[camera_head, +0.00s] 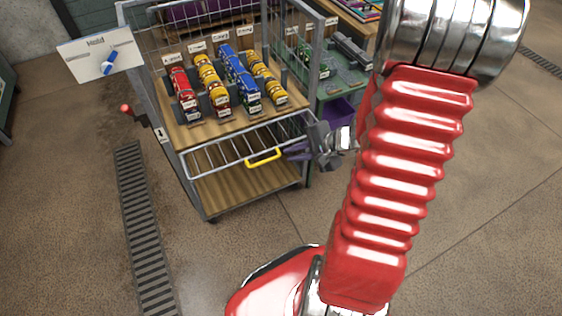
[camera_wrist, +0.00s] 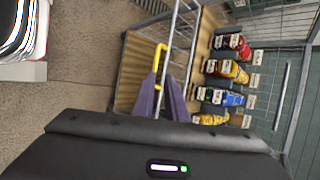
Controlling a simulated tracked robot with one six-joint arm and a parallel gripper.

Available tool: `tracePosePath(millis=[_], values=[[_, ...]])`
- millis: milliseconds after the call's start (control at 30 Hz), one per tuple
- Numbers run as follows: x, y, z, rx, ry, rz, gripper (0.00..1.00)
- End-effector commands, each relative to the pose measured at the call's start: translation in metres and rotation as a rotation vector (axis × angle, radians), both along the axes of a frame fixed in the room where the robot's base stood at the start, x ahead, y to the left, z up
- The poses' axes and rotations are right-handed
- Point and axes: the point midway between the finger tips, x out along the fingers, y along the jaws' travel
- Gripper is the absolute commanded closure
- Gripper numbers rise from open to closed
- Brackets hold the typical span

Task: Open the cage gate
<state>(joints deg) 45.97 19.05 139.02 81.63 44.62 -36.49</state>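The cage gate (camera_head: 222,156) is a low panel of thin grey bars across the front of the wheeled cage, at the shelf's front edge in the head view. Its yellow handle (camera_head: 264,158) is on the gate's lower bar; the handle also shows in the wrist view (camera_wrist: 161,56). My gripper (camera_head: 288,151) is just right of the handle. In the wrist view its two purple fingers (camera_wrist: 164,84) are apart with a narrow gap. The handle is just beyond the fingertips, its lower end close to the left one. Whether they touch, I cannot tell.
Red, yellow and blue toy vehicles (camera_head: 232,78) stand in rows on the cage's upper wooden shelf (camera_head: 200,130). A sign with a blue marking (camera_head: 100,57) is at the cage's left. A green bench (camera_head: 340,85) stands right.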

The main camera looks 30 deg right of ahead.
Motion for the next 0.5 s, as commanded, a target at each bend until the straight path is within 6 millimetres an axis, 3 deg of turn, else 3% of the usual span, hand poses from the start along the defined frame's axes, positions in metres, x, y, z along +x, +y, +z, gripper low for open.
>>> tracePosePath(millis=[167,500], values=[[0.003,0.032,0.029,-0.056,-0.016,0.142,1.0],[-0.014,0.104,0.089,-0.231,-0.029,0.486,1.0]])
